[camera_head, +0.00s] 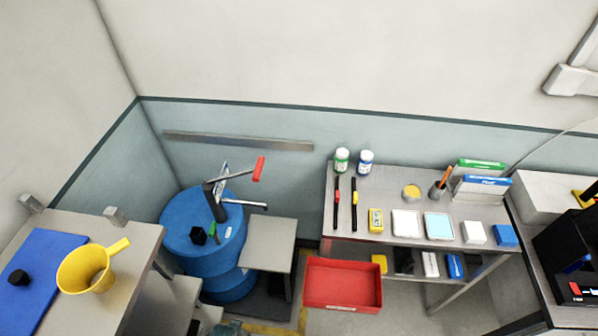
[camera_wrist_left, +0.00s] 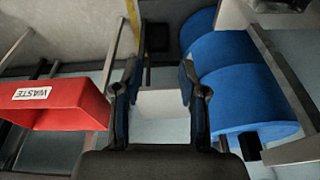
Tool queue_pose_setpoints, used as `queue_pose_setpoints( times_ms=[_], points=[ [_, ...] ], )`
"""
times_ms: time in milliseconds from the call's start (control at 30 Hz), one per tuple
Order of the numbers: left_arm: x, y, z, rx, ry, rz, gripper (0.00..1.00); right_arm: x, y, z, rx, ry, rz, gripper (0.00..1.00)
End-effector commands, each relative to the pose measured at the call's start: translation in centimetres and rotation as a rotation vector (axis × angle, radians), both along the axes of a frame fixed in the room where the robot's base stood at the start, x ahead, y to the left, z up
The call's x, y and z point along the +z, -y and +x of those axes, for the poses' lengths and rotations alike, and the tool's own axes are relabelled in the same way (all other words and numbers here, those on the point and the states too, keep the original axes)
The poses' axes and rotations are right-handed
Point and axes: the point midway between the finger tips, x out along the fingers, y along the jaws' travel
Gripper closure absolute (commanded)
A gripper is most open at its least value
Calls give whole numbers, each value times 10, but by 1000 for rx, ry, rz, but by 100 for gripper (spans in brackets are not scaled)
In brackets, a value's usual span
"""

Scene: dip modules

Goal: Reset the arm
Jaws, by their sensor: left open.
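My left gripper (camera_wrist_left: 160,75) is open and empty in the left wrist view, its two dark fingers spread apart. A pale surface shows between the fingers. The blue drum (camera_wrist_left: 240,80) is to the right of the fingers there, apart from them. In the head view the drum (camera_head: 178,238) stands by the wall, with a pump (camera_head: 212,202) on top whose arm ends in a red handle (camera_head: 258,169). I cannot clearly make out either gripper in the head view.
A red bin (camera_head: 343,308), marked WASTE in the wrist view (camera_wrist_left: 60,105), stands before a grey table (camera_head: 380,180) bearing bottles, boxes and trays. A small grey stand (camera_head: 268,240) adjoins the drum.

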Motion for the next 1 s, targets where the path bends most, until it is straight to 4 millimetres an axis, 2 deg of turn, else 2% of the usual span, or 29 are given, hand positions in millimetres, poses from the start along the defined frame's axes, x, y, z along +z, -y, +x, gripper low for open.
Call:
queue_pose_setpoints(
  times_ms=[33,167,200,267,300,400,500,600,700,800,1000],
  points=[
    [-29,0,-3,-1,-15,1,58,-7,0,0,0,0,0,60],
    [-108,-2,-19,-6,-44,4,58,-20,1,-1,0,-1,0,60],
    [-138,-3,-28,-8,-57,6,58,-26,1,-1,0,-1,-1,60],
    [-181,-5,-46,-12,-74,7,58,-34,1,-1,0,-2,-1,60],
    [-209,-7,-60,-14,-86,9,58,-39,1,-1,0,-2,-1,60],
    [-269,-14,-99,-21,-113,13,58,-50,2,-2,1,-3,-2,60],
    [-311,-21,-140,-25,-136,16,58,-60,2,-2,1,-4,-2,60],
    [-337,-27,-174,-30,-152,18,58,-67,2,-2,1,-4,-2,60],
    [-351,-32,-197,-33,-162,20,58,-70,2,-3,1,-5,-2,60],
    [-355,-34,-208,-35,-166,21,58,-71,2,-3,0,-5,-2,60],
    [-355,-34,-208,-35,-166,21,58,-71,2,-3,0,-5,-2,60]
  ],
)
